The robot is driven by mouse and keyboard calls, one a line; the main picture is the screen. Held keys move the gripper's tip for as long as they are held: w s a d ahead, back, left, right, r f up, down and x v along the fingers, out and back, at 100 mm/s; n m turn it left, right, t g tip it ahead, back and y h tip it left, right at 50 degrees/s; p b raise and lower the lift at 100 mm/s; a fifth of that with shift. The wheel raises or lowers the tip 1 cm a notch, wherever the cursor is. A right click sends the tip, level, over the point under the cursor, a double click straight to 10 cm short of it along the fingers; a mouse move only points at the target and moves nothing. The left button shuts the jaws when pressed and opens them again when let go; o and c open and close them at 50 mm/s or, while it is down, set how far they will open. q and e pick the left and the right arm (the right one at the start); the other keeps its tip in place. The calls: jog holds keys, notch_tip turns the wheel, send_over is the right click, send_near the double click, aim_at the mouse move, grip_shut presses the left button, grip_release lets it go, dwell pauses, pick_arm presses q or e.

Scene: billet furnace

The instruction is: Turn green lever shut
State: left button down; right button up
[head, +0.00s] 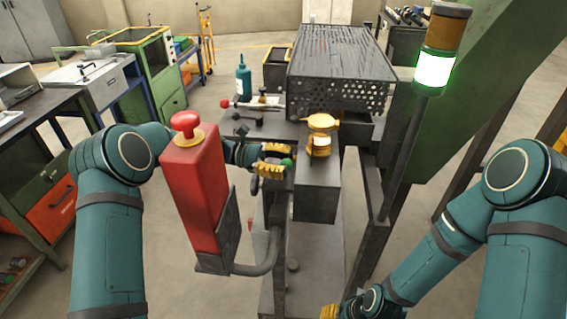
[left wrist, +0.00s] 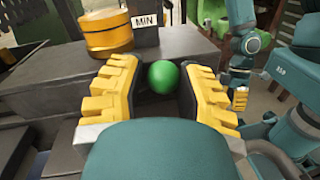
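The green lever's round knob (head: 287,163) shows at the right end of my left gripper (head: 275,165), beside the grey machine block. In the left wrist view the green knob (left wrist: 163,77) sits between the two yellow fingers of my left gripper (left wrist: 160,88). The fingers are apart, with a small gap visible beside the knob; I see no firm grip. The lever's shaft is hidden. My right gripper (head: 330,311) is low at the bottom edge of the head view, mostly cut off. It also shows small in the left wrist view (left wrist: 240,98).
A red box with a red button (head: 195,190) stands in front of my left forearm. A red-knobbed lever (head: 240,104) lies behind. A lit green lamp post (head: 434,68) stands right.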

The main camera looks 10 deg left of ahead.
pick_arm(q)
jog(key=shift+f, duration=0.3)
